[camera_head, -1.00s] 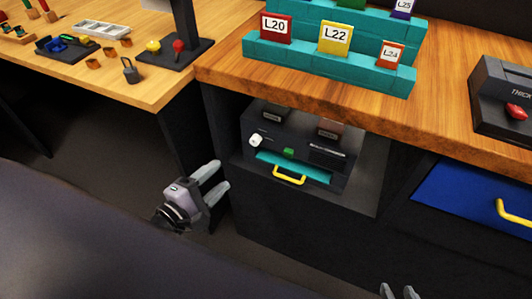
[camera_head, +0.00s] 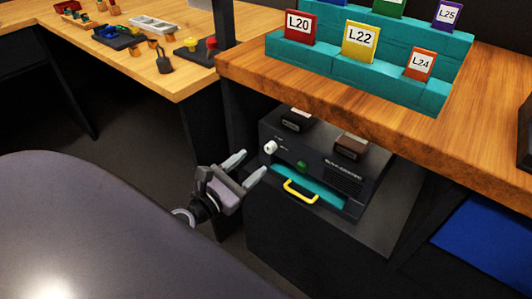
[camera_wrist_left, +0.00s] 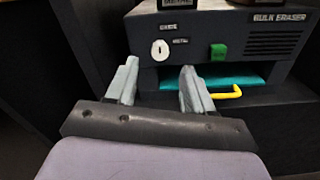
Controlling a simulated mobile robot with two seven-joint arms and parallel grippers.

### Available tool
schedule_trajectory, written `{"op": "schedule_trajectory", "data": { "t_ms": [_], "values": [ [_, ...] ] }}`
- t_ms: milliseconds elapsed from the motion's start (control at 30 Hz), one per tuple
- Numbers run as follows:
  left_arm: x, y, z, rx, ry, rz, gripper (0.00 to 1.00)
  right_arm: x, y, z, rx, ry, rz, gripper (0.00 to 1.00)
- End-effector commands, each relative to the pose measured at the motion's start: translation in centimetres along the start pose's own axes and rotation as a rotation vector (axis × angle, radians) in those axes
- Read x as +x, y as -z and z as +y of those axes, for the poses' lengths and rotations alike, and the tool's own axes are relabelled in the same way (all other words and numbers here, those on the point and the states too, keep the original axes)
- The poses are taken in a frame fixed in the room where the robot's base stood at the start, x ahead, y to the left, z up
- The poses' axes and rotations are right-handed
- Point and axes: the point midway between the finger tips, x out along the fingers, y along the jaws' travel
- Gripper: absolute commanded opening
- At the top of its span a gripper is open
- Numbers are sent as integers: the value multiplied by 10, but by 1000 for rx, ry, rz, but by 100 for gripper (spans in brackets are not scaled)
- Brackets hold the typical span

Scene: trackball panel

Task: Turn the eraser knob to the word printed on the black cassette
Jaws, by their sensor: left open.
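The bulk eraser (camera_head: 325,165) is a black box in the open bay under the wooden counter. Its white knob (camera_head: 269,147) is on the left of its front; in the left wrist view the knob (camera_wrist_left: 160,49) has a small dark mark, with a hard-to-read label above and one like METAL at upper right. A black cassette (camera_head: 297,120) lies on top; its label, cut off in the left wrist view (camera_wrist_left: 177,3), seems to read METAL. My left gripper (camera_head: 248,166) is open and empty, short of the knob, with its fingers (camera_wrist_left: 158,68) either side of it. My right gripper is out of view.
A brown cassette (camera_head: 351,146) also lies on the eraser. A green button (camera_head: 302,166) and a teal drawer with a yellow handle (camera_head: 300,192) are right of the knob. The counter edge (camera_head: 330,100) overhangs the bay. Teal steps (camera_head: 345,70) hold numbered cards.

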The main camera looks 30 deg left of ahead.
Motion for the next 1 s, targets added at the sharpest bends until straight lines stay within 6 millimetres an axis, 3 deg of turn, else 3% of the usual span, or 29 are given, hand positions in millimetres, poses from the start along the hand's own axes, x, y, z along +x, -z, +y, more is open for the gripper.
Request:
{"op": "schedule_trajectory", "data": {
  "t_ms": [400, 867, 900, 1000],
  "values": [
    [49, -2, 0, 2, 0, -1, 52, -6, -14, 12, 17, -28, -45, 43],
    [59, 0, -1, 2, 2, 0, 52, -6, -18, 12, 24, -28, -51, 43],
    [59, 0, -1, 2, 2, 0, 46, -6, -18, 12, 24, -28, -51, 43],
    [58, 0, -1, 2, 1, 0, 13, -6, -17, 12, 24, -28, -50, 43]
  ]
}}
